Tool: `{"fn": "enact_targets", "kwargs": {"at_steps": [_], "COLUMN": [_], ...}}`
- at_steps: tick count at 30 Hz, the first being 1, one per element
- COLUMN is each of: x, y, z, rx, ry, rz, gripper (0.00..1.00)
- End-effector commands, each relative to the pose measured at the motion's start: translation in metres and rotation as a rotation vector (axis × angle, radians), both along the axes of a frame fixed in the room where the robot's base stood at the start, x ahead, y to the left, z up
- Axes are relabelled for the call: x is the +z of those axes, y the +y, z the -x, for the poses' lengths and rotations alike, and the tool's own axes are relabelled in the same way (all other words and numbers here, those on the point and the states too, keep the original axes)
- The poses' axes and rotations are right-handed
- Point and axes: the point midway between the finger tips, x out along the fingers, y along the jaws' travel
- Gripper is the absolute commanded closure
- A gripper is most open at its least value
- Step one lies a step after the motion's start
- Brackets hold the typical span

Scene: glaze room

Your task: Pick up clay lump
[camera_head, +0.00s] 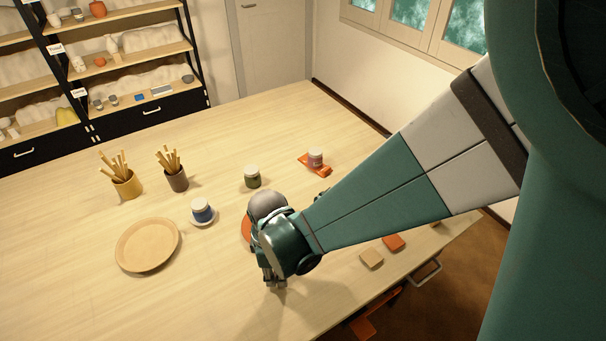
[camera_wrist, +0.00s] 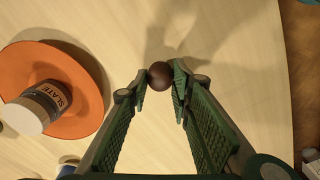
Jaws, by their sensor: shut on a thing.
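The clay lump (camera_wrist: 160,75) is a small dark brown ball in the wrist view. It sits between the fingertips of my gripper (camera_wrist: 161,84), which is shut on it with a finger touching each side. In the head view my gripper (camera_head: 273,281) points down over the front middle of the table, and the lump is hidden there. I cannot tell whether the lump touches the tabletop or is just above it.
An orange plate (camera_wrist: 88,75) bearing a jar labelled SLATE (camera_wrist: 40,106) lies close left in the wrist view. The front left is clear.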

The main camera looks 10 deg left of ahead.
Motion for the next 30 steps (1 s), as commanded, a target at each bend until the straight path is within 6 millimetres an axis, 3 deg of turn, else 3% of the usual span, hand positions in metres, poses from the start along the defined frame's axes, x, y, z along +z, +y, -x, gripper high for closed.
{"fn": "enact_targets", "kwargs": {"at_steps": [21, 30], "x": [0.075, 0.089], "y": [-0.001, -0.001], "z": [0.001, 0.0], "rx": [0.0, 0.0], "ry": [0.0, 0.0], "rz": [0.0, 0.0], "gripper": [0.9, 0.9]}}
